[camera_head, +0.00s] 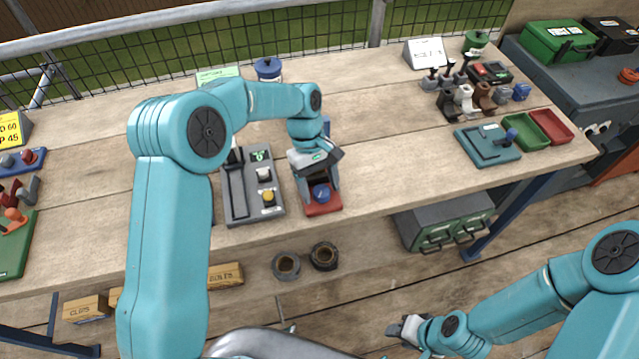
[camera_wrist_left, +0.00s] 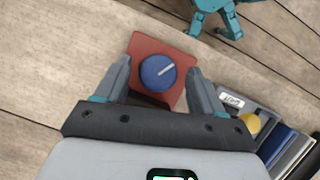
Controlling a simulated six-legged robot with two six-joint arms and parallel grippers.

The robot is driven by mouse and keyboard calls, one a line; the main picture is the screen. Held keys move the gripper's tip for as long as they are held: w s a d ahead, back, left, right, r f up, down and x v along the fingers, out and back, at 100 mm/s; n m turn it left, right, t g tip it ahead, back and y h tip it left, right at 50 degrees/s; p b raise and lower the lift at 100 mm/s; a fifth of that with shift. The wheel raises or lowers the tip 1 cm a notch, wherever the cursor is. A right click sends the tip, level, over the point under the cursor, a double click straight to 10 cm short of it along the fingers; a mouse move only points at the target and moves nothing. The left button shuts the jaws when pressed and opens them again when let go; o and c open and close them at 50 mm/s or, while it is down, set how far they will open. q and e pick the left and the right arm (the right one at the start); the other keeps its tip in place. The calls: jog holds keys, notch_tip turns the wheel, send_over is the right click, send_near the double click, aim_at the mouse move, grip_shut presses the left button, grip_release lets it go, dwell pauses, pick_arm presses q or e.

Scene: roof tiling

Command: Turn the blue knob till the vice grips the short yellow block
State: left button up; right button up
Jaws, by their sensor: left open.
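The blue knob (camera_wrist_left: 158,73) with a pale pointer line sits on a red plate (camera_wrist_left: 135,46) near the table's front edge. In the head view the knob (camera_head: 321,194) shows between the fingers of my left gripper (camera_head: 322,190). In the left wrist view my left gripper (camera_wrist_left: 157,82) is open, one finger on each side of the knob, with a gap to it. I cannot make out the vice jaws or the short yellow block; my gripper and arm cover part of this area. My right gripper (camera_head: 403,329) hangs low, away from the table.
A grey panel (camera_head: 236,208) with a slider, a white button and a yellow button (camera_head: 268,197) stands just left of the red plate. A teal box (camera_head: 487,146) and green and red trays lie at the right. The tabletop between is clear.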

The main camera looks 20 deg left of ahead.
pick_arm(q)
jog(key=shift+w, duration=0.1)
jog(key=shift+d, duration=0.1)
jog(key=shift+c, duration=1)
jog(key=c, duration=0.9)
jog(key=shift+o, duration=0.2)
